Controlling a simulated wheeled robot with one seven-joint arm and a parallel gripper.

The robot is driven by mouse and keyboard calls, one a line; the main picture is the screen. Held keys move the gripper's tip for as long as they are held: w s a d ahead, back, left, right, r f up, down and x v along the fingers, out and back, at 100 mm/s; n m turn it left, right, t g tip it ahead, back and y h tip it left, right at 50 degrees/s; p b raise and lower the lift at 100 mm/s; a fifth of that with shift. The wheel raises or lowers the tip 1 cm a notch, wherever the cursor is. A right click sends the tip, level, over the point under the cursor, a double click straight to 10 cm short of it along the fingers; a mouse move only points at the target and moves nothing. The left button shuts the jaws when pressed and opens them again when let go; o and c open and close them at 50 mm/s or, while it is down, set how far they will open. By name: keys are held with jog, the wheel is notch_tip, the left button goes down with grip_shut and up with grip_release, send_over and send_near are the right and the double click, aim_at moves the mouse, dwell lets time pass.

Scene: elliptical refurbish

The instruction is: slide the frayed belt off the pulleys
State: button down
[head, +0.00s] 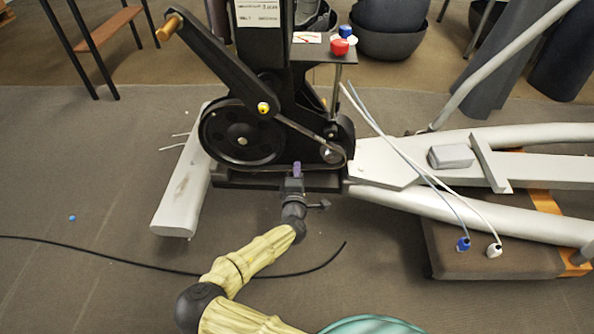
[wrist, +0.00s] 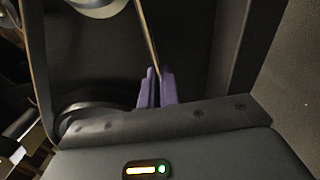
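The frayed belt is a thin band with a tan edge in the wrist view (wrist: 147,36). It runs around the large black pulley (head: 238,139) and toward the small pulley (head: 333,152) at the right on the black elliptical frame. My gripper (head: 297,169) is at the belt's lower run, between the two pulleys. In the wrist view its purple fingers (wrist: 157,88) are close together, with the belt strand running in between them. They look shut on it. The belt still lies around the pulleys; the fingers hide the gripped stretch, and fraying is too small to see.
A crank arm (head: 222,68) slants across the large pulley. A small shelf (head: 318,52) with red and blue knobs stands above. Loose cables with blue and white plugs (head: 463,244) hang at the right over the rails. A black cable (head: 120,253) lies on the floor.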

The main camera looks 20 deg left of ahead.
jog(key=shift+v, duration=1.55)
dwell(2.9)
jog(key=p+v, duration=0.1)
jog(key=v, duration=1)
jog(key=shift+s, duration=0.4)
dwell(1.0)
jog(key=shift+d+r, duration=0.15)
jog(key=shift+d, duration=0.1)
